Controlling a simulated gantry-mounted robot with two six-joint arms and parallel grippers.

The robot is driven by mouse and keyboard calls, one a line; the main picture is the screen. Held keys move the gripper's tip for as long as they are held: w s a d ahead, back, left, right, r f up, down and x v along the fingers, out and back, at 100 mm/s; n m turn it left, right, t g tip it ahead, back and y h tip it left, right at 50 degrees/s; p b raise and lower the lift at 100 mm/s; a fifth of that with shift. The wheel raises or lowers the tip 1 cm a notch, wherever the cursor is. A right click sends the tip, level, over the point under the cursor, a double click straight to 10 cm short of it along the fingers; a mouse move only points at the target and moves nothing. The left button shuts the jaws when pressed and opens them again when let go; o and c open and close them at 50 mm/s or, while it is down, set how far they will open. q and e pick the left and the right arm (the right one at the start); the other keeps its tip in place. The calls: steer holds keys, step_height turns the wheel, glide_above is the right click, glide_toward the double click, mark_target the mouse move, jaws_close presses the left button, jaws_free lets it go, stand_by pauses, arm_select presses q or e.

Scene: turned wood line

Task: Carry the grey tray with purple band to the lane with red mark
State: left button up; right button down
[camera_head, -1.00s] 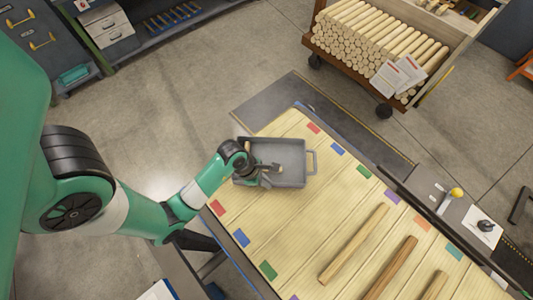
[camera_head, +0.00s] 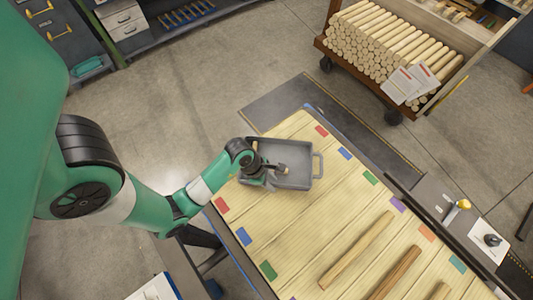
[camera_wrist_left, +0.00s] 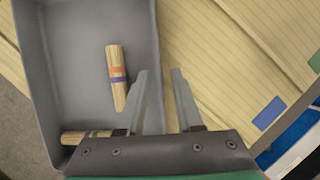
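The grey tray (camera_head: 300,176) with a side handle is at the far left end of the lane board, over the lane between two red marks (camera_head: 321,131) (camera_head: 222,205). I see no purple band on the tray itself. My right gripper is out of view.
Blue (camera_head: 345,153), green (camera_head: 370,178) and purple (camera_head: 398,204) marks follow along the board's edge. Wooden bars (camera_head: 358,248) lie on the lanes to the right. A cart of dowels (camera_head: 370,55) stands beyond on the floor.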

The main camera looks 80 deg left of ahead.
arm_select(q)
steer(key=p+v, duration=0.3)
steer(key=v, duration=0.9)
steer(key=shift+w, duration=0.1)
